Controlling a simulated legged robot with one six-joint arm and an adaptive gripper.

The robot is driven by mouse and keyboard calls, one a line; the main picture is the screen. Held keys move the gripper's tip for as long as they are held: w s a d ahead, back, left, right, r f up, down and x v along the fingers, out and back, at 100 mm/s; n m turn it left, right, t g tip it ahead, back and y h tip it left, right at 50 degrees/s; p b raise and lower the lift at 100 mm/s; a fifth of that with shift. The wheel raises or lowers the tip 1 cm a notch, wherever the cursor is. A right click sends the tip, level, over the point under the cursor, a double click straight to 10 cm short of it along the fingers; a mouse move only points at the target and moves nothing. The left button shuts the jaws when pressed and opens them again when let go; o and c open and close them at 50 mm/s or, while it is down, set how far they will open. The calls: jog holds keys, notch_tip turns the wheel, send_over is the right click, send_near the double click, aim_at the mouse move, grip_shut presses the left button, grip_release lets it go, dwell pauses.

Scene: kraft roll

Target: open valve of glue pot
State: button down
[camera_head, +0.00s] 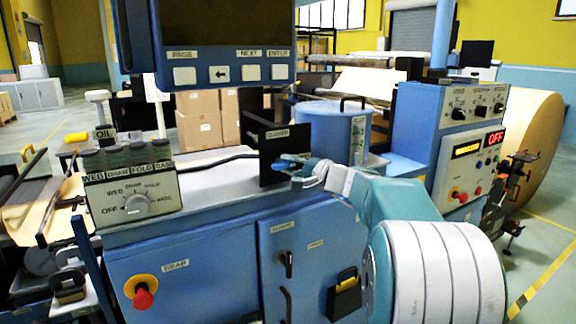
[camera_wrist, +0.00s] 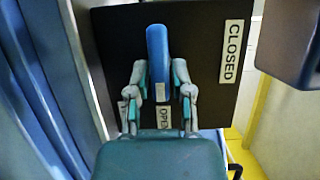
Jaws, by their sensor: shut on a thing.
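The glue pot (camera_head: 328,128) is a blue drum with a dark handle on top, standing behind the bench front. A black valve plate (camera_head: 268,150) stands upright before it, with a CLOSED label at its top. In the wrist view the plate (camera_wrist: 112,45) shows CLOSED (camera_wrist: 231,52) at the right and OPEN (camera_wrist: 163,117) below, partly hidden. The blue valve lever (camera_wrist: 157,45) lies between the fingers of my gripper (camera_wrist: 158,85), which is shut on it. In the head view my gripper (camera_head: 290,164) reaches the plate from the right and hides most of the lever.
A blue control cabinet (camera_head: 412,110) with knobs and buttons stands right of the pot. A hanging panel (camera_head: 225,50) is above the bench. A selector box (camera_head: 132,190) sits at left. A red stop button (camera_head: 143,298) is on the bench front. A large kraft roll (camera_head: 535,150) stands far right.

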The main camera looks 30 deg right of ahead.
jog(key=c, duration=0.6)
grip_release()
jog(key=shift+d+f, duration=0.1)
jog(key=shift+f, duration=0.2)
jog(key=shift+r, duration=0.1)
jog(key=shift+s+d, duration=0.15)
jog(key=shift+s, duration=0.05)
jog(key=v, duration=1.1)
jog(key=shift+s+d, duration=0.15)
jog(key=shift+s, duration=0.05)
